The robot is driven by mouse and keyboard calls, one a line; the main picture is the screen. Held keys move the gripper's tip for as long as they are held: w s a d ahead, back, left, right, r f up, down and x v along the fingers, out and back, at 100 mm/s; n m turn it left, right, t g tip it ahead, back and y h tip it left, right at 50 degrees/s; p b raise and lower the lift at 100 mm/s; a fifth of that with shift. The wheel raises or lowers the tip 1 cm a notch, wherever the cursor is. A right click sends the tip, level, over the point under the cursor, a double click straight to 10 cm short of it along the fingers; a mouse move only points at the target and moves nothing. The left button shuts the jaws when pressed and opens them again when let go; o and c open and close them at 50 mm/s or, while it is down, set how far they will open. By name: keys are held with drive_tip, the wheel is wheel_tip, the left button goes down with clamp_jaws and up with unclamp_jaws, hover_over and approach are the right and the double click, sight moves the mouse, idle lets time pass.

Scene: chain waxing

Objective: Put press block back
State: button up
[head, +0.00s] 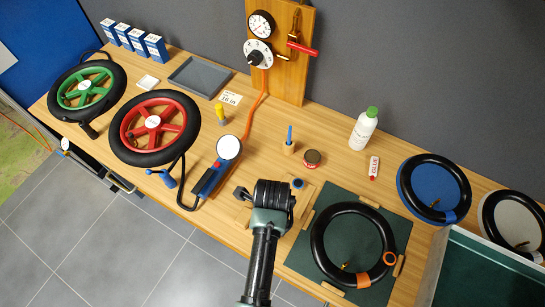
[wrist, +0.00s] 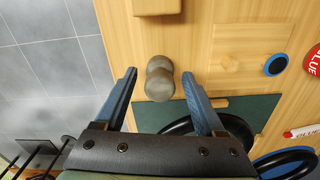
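A grey-brown, waisted piece with two rounded ends (wrist: 159,80) shows between my fingertips in the wrist view; it appears to be the press block. My gripper (wrist: 159,77) is open around it, with a gap on both sides. I cannot tell whether the piece touches the bench. In the head view my gripper (head: 272,195) points down near the bench's front edge, left of the green mat (head: 398,226), and hides the piece. A pale square with a round mark (wrist: 238,62) lies on the bench to the right of the piece in the wrist view.
A wooden block (wrist: 157,6) lies at the wrist view's top edge. A black tyre (head: 322,245) lies on the mat.

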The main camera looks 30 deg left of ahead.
drive_tip(key=shift+r, duration=0.1)
wheel_tip(320, 180, up, 12)
idle(0.6)
drive_tip(key=shift+r, duration=0.1)
